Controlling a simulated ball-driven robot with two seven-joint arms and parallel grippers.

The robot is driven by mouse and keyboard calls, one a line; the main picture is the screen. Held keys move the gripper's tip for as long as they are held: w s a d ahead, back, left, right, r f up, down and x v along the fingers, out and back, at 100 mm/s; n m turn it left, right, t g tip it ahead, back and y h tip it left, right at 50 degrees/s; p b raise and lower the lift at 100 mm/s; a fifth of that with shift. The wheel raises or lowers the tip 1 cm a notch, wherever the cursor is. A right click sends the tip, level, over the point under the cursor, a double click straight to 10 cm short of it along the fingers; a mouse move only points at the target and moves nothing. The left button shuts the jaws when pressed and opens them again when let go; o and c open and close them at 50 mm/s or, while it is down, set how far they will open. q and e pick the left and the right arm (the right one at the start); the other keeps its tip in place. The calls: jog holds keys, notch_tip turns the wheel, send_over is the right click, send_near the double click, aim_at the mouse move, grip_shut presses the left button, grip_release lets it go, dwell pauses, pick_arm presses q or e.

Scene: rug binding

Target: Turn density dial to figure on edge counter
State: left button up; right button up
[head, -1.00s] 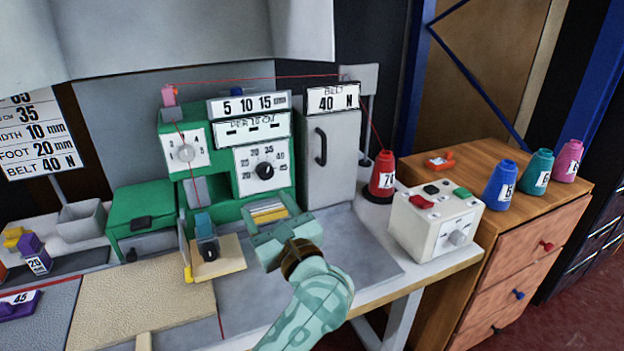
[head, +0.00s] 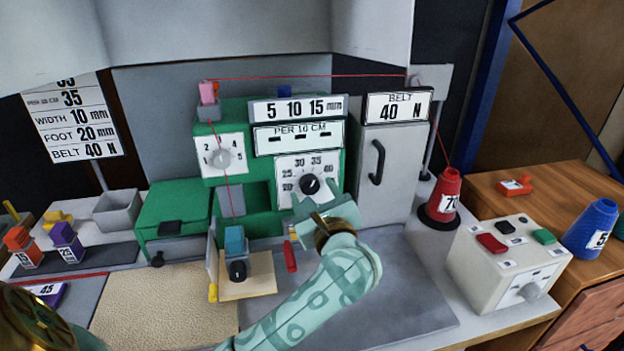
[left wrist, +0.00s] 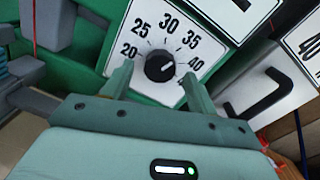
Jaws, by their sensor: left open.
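The density dial (head: 310,184) is a black knob on a white plate with figures from 20 upward, on the front of the green machine. It also shows in the left wrist view (left wrist: 160,67), where its pointer direction is hard to read. My left gripper (head: 315,208) is just in front of and below the dial. In the left wrist view its two open fingers (left wrist: 158,88) stand either side of the lower dial plate, with nothing between them; contact cannot be told. The counter (head: 298,138) marked PER 10 CM shows only dashes. My right gripper is not in view.
A wall chart (head: 72,118) reads 35 per 10 cm. A second dial (head: 221,158) is left of the density dial. A grey cabinet (head: 384,170) stands close on the right, with a red cone (head: 443,195) and white switch box (head: 510,260) beyond.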

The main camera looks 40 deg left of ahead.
pick_arm(q)
jog(key=shift+w+a, duration=0.4)
jog(key=shift+a, duration=0.1)
jog(key=shift+r, duration=0.1)
jog(key=c, duration=1)
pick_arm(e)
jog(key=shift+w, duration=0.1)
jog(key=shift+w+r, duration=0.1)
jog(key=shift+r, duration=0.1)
